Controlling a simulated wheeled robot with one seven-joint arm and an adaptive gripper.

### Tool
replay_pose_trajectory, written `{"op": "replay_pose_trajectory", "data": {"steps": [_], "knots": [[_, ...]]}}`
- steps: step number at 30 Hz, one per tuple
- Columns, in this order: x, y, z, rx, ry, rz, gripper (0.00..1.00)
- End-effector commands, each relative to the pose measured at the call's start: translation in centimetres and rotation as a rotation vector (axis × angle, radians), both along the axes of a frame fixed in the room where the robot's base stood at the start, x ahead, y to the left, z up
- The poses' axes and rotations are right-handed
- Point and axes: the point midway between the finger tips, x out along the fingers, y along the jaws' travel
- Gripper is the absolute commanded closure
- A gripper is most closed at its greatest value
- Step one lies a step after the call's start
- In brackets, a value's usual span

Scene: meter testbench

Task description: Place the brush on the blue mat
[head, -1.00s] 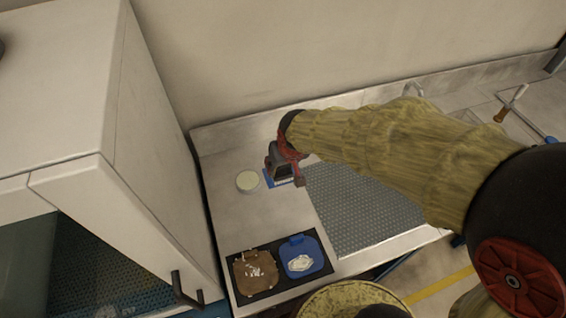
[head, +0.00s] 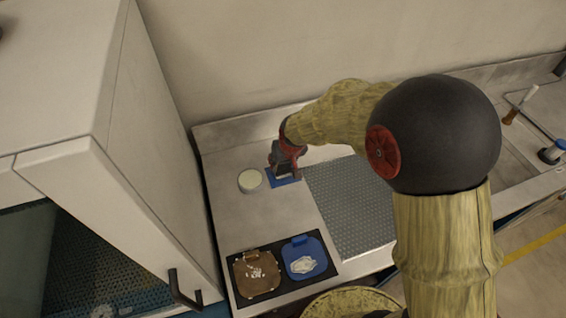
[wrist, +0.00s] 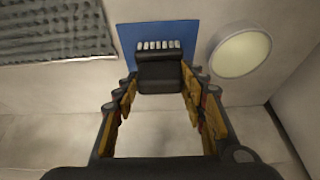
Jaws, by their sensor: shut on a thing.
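My gripper (head: 287,170) is at the back of the bench, at the blue mat (head: 285,181). In the wrist view its fingers (wrist: 160,82) are shut on the brush (wrist: 159,74), a dark block with a row of pale bristles at its far end. In the head view the gripper mostly hides the brush.
A round white-rimmed dish (head: 250,181) sits just left of the mat, also in the wrist view (wrist: 240,53). A grey ribbed mat (head: 350,205) lies to the right. A black tray (head: 327,270) with a brown and a blue holder is in front. A white cabinet (head: 130,170) stands left.

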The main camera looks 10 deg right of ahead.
Motion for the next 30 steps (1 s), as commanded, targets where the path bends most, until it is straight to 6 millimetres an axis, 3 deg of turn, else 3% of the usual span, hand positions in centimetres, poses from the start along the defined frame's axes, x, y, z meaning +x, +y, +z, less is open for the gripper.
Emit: {"op": "replay_pose_trajectory", "data": {"steps": [10,11,12,20,30], "knots": [[0.04,0.02,-0.27,0.000,-0.002,0.000,0.82],[0.04,0.02,-0.31,0.000,-0.001,0.000,0.58],[0.03,0.02,-0.24,0.000,-0.001,0.000,0.56],[0.02,0.01,-0.23,0.000,-0.001,0.000,0.41],[0.03,0.02,-0.03,0.000,-0.001,0.000,0.40]]}}
